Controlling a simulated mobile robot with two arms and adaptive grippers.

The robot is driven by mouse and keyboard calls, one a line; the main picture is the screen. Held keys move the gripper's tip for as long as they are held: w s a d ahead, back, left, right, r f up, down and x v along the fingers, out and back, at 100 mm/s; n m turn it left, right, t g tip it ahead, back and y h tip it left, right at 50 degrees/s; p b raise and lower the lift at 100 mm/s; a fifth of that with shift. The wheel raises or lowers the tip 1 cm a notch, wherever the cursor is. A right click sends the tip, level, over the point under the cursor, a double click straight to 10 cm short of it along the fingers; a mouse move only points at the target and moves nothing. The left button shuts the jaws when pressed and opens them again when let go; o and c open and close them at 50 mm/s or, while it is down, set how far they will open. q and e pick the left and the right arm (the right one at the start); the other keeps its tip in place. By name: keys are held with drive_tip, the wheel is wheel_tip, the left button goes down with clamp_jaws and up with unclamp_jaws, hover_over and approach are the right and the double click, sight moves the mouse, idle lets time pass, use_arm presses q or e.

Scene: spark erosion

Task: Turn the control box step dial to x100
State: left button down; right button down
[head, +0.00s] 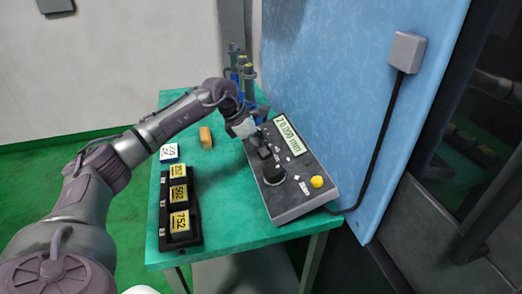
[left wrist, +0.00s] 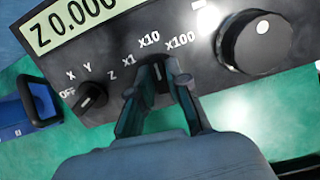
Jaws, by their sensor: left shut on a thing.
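The grey control box (head: 295,208) stands on the green table, with a lit display (head: 288,133) whose visible part reads Z 0.000 in the left wrist view. The step dial (left wrist: 158,76) is a small black knob under the labels x1, x10 and x100. Its white mark appears to point up at x10. My left gripper (left wrist: 158,84) has its fingers on both sides of the dial and is shut on it. In the head view the left gripper (head: 260,143) hides most of this dial. My right gripper is out of view.
The axis dial (left wrist: 92,96) sits left of the step dial, and a large round handwheel (left wrist: 256,42) sits right. A yellow button (head: 317,182) is on the box. A black rack (head: 195,236) with yellow numbered blocks stands left. A blue panel (head: 345,110) rises behind.

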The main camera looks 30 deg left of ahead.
use_arm(q)
drive_tip(key=m+b, duration=0.1)
drive_tip(key=m, duration=0.3)
drive_tip(key=shift+m+g, duration=0.3)
drive_tip(key=m+b, duration=0.1)
drive_tip(key=m, duration=0.3)
drive_tip(key=shift+m, duration=0.5)
drive_tip(key=shift+g+h, duration=0.3)
drive_tip(key=c, duration=1.1)
unclamp_jaws()
drive_tip(key=v, duration=1.2)
drive_tip(key=shift+s, duration=0.1)
